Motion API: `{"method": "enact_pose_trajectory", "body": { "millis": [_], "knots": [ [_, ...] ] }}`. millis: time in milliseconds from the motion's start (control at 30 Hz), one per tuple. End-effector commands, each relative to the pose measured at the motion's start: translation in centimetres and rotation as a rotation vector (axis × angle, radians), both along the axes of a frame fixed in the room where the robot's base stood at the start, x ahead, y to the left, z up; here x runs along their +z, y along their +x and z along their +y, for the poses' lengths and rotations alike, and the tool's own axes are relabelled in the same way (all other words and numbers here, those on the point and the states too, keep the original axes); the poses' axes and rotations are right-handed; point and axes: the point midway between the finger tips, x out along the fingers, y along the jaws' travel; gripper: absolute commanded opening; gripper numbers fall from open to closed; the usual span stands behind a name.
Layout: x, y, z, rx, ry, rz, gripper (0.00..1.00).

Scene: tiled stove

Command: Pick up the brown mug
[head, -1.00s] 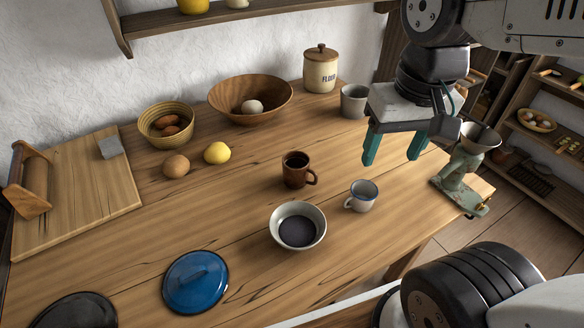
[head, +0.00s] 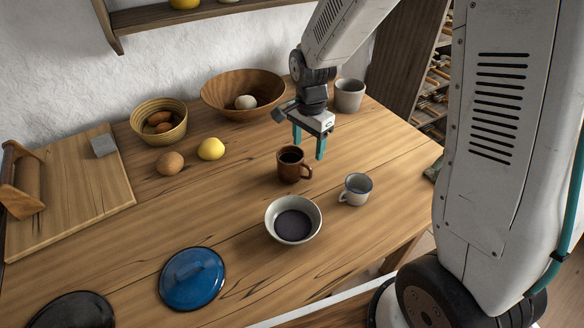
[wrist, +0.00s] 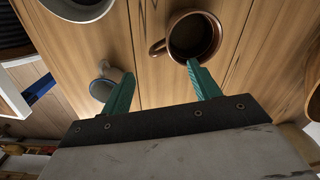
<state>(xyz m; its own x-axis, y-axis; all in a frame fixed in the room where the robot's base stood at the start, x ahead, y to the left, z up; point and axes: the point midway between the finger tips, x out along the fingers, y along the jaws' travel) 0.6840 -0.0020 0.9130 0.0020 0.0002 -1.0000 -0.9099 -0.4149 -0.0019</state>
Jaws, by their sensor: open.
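The brown mug (head: 290,165) stands upright on the wooden table, with its handle to the right in the head view. Dark contents or a dark inside show in it. My gripper (head: 308,147) is open and empty, above and just behind the mug. In the wrist view the mug (wrist: 193,40) lies beyond the fingertips of my gripper (wrist: 158,72), nearer the right finger, with its handle toward the gap. I see no contact between the fingers and the mug.
A small grey-white mug (head: 356,189) stands right of the brown mug, and a bowl (head: 312,231) stands in front. A lemon (head: 211,149), a wooden bowl (head: 270,103) and a grey cup (head: 349,95) are farther back. A blue lid (head: 192,279) lies at front left.

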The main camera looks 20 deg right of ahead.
Motion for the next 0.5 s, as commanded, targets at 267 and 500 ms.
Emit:
{"method": "enact_pose_trajectory", "body": {
  "millis": [267,500],
  "knots": [
    [-4.9,-0.1,-0.1,-0.002,0.0,0.005,0.61],
    [-6.7,-0.1,-0.1,-0.001,0.0,0.003,0.61]
  ]
}}
